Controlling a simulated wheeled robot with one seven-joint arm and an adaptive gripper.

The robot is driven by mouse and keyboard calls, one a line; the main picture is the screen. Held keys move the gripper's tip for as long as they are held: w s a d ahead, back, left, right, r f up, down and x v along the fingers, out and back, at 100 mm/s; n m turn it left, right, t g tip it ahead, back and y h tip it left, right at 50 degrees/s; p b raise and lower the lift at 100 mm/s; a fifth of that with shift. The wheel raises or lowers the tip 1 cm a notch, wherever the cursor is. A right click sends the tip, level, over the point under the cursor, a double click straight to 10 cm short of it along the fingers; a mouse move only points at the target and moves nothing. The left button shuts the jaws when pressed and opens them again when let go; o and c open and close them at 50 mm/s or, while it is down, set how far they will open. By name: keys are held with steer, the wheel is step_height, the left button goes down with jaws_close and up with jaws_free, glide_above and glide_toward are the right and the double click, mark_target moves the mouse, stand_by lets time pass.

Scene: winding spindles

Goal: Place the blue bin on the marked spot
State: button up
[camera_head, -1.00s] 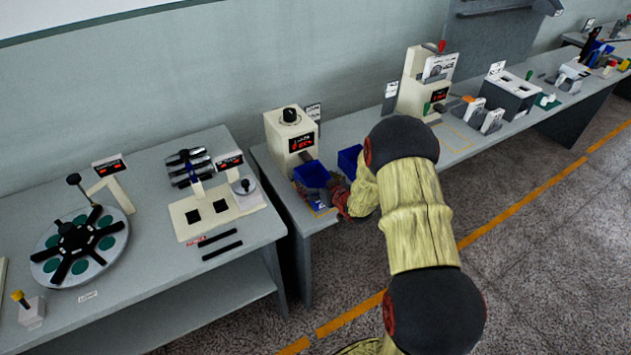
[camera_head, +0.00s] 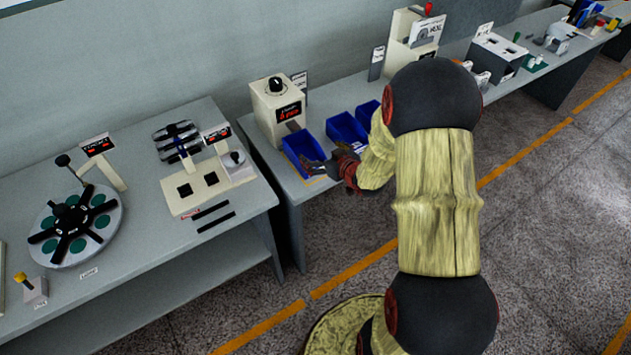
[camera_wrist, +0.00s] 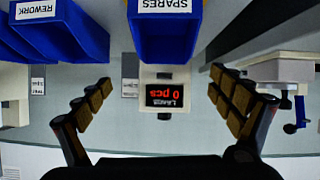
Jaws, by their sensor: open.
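A blue bin (camera_head: 304,151) stands on the bench in front of the counter device. In the wrist view a blue bin labelled SPARES (camera_wrist: 166,38) appears at the top middle, before the device's red display. My gripper (camera_head: 328,162) is at that bin's front right in the head view. In the wrist view my gripper (camera_wrist: 160,80) is open, its fingers spread with nothing between them. A yellow marking (camera_head: 314,181) shows on the bench edge by the bin; most of its outline is hidden.
A second blue bin (camera_head: 346,127) stands to the right, with another (camera_head: 367,112) behind it. A blue bin labelled REWORK (camera_wrist: 60,30) shows in the wrist view. The counter device (camera_head: 277,108) stands behind the first bin. A separate bench (camera_head: 120,290) lies left across a gap.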

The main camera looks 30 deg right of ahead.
steer(key=s+a+r+g+h, duration=0.15)
steer(key=s+a+r, duration=0.25)
steer(key=r, duration=0.6)
steer(key=s+a+r+g+h, duration=0.15)
steer(key=s+a+r, duration=0.3)
steer(key=r, duration=0.45)
steer(key=s+a+r+g+y, duration=0.1)
steer(key=s+a+r+g, duration=0.1)
steer(key=s+a, duration=0.4)
steer(key=s+a+r+g+y, duration=0.2)
steer(key=s+a, duration=0.3)
steer(key=s, duration=1.1)
steer(key=shift+a+r, duration=0.35)
steer(key=shift+r, duration=0.25)
